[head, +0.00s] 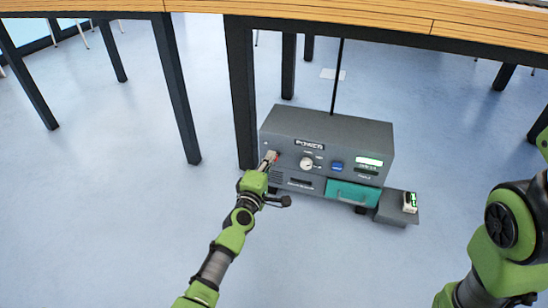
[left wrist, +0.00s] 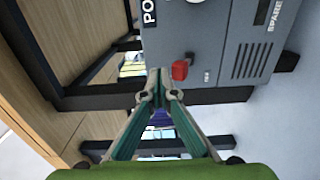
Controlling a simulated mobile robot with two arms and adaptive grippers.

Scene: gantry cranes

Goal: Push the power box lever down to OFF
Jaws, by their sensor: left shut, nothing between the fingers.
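The grey power box (head: 325,125) stands on the floor under the wooden table, its labelled front facing me. Its lever has a red knob (left wrist: 180,70), seen clearly in the left wrist view, on the box face between the POWER label and the SPARE label. In the head view my left gripper (head: 269,158) is at the left part of the box front and mostly hides the lever. In the left wrist view the fingertips of my left gripper (left wrist: 160,76) are together, empty, and just beside the red knob. I cannot tell whether they touch it. My right gripper is out of view.
The box front also carries a white dial (head: 306,163), a blue button (head: 337,166) and a teal drawer (head: 353,193). A small grey ledge (head: 393,214) with a white device (head: 410,202) is at its right. A dark table leg (head: 243,100) stands close left of the box.

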